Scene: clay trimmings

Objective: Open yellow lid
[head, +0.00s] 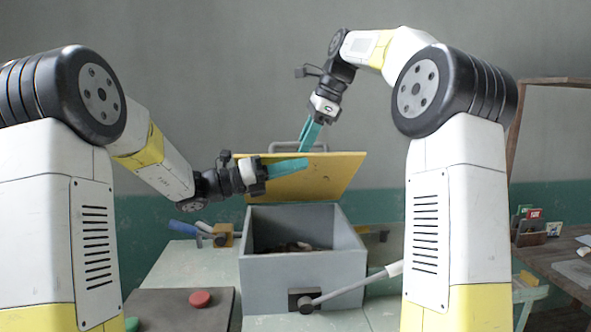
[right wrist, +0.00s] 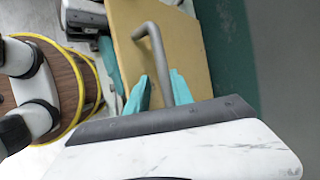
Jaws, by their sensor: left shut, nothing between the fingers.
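The yellow lid (head: 335,175) stands raised at the back of the grey box (head: 303,269), tilted, with the box open below it. Some dark and pale scraps (head: 297,246) lie inside. A grey handle (right wrist: 157,55) is on the lid's outer face. My right gripper (head: 304,148) is behind the lid's top edge; in the right wrist view its teal fingers (right wrist: 160,80) are apart, with a handle bar between them. My left gripper (head: 303,163) is shut and empty, its fingers in front of the lid's inner face; contact is unclear.
A lever with a pale grip (head: 394,269) sticks out from the box's front. A dark board with a red button (head: 200,299) and a green button (head: 131,324) lies front left. A blue-handled tool (head: 187,229) is left of the box. A wooden table (head: 560,258) stands at right.

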